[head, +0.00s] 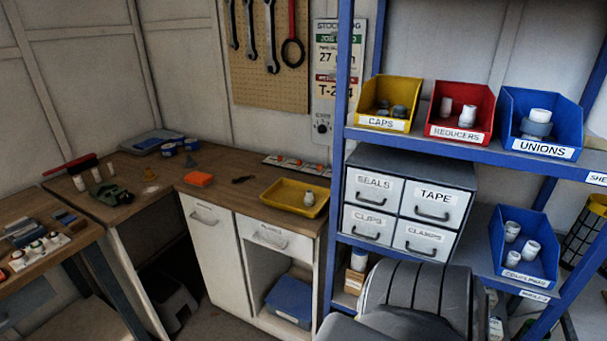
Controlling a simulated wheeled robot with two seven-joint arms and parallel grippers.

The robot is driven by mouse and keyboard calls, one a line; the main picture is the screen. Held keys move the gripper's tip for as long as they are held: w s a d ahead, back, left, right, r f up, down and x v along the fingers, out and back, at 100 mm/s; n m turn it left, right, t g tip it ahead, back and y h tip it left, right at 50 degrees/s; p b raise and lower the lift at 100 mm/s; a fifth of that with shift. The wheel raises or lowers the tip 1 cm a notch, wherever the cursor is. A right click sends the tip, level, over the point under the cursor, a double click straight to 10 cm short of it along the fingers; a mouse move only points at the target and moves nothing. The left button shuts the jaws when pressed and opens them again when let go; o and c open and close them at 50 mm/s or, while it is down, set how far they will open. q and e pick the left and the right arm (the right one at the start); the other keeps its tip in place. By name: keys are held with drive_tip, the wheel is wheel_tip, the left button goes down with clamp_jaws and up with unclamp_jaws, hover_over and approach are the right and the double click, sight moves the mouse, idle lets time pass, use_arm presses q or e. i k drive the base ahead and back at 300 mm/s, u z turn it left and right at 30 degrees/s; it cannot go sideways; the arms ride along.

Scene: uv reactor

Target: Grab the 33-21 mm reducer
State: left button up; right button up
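The red bin labelled REDUCERS (459,133) stands on the upper blue shelf, between a yellow bin and a blue bin.
The yellow CAPS bin (384,124) and blue UNIONS bin (541,150) flank the red bin. Grey drawers (409,208) and a blue COUPLINGS bin (524,268) are below. Blue shelf posts (339,130) rise at the front. A wooden workbench (235,170) lies left.

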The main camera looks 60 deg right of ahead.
sight(309, 200)
drive_tip(key=u, duration=0.05)
drive_tip(key=i, duration=0.9)
drive_tip(key=z, duration=3.55)
